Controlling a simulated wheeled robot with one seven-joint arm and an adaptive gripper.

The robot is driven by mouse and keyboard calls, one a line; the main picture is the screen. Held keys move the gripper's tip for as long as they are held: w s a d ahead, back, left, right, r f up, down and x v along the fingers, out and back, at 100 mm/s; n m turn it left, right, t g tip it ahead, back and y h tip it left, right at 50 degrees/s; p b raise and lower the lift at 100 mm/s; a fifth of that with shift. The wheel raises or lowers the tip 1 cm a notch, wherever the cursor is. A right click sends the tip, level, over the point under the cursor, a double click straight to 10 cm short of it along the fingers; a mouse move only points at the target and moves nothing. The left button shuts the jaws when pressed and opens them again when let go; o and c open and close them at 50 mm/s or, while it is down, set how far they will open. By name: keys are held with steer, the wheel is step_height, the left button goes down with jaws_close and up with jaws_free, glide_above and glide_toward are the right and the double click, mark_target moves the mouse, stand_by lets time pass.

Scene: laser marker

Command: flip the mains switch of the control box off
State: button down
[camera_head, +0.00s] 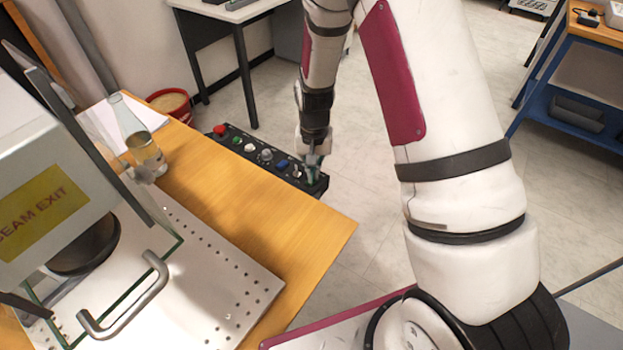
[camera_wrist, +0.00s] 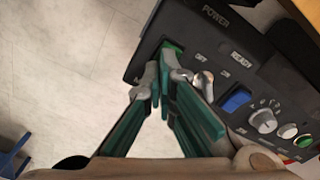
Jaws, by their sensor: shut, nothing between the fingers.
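The control box (camera_head: 262,158) is a long black panel at the table's edge in the head view, with a row of coloured controls. In the wrist view, the box (camera_wrist: 215,40) shows POWER, OFF, ON and READY lettering. A green-lit part (camera_wrist: 172,47), which looks like the mains switch, is mostly hidden behind my fingertips; its position cannot be read. My gripper (camera_head: 312,163) is over the box's right end. In the wrist view, my gripper (camera_wrist: 160,75) is shut and empty, with its tips at the green part; I cannot tell whether they touch it.
Beside my fingers are a metal key or lever (camera_wrist: 203,84), a blue button (camera_wrist: 236,99) and a grey knob (camera_wrist: 263,120). A glass flask (camera_head: 143,150) and the laser enclosure (camera_head: 45,190) stand to the left. The wooden table (camera_head: 300,225) is clear near the box.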

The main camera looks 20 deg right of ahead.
steer(key=shift+r+p, duration=1.95)
steer(key=shift+r, duration=1.5)
steer(key=shift+r, duration=0.1)
steer(key=s+r+n+t+p, duration=0.15)
steer(key=s+r, duration=0.35)
steer(key=r, duration=0.7)
steer(key=s+r+n+t+p, duration=0.15)
steer(key=s+r, duration=0.35)
steer(key=r, duration=0.7)
steer(key=s+r+p, duration=0.1)
steer(key=s+r, duration=0.3)
steer(key=s, duration=0.3)
steer(key=s+r+n+p, duration=0.1)
steer(key=s+r+p, duration=0.1)
steer(key=s+r, duration=0.2)
steer(key=s+r+t+p, duration=0.1)
steer(key=s+r, duration=0.4)
steer(key=s, duration=0.6)
steer(key=shift+d+n, duration=0.15)
steer(key=shift+n, duration=0.25)
